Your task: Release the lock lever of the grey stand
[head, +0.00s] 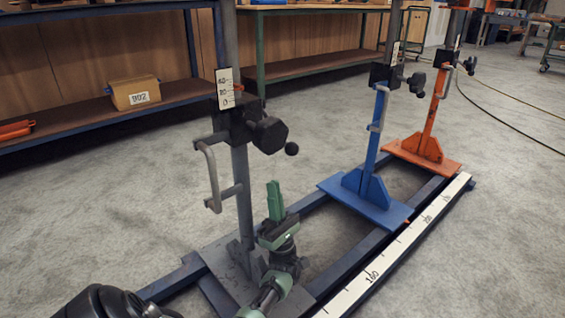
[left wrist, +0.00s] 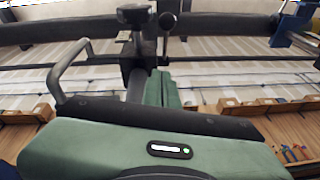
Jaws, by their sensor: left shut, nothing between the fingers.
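The grey stand (head: 242,192) is upright on a grey base plate at the left end of the rail frame. A black clamp block on it carries a black hexagonal knob (head: 269,135) and a lock lever with a black ball end (head: 291,148). In the left wrist view the lever's ball (left wrist: 167,21) hangs beside the knob (left wrist: 135,13), above the fingers. My left gripper (head: 273,188) is green, points up and is shut and empty. In the head view its tips lie below the lever, apart from it. My right gripper is not in view.
A grey U-shaped handle (head: 212,180) sticks out left of the grey column. A blue stand (head: 374,150) and an orange stand (head: 430,120) stand further along the frame. A white scale strip (head: 400,245) runs along the front rail. Free floor lies behind the stands.

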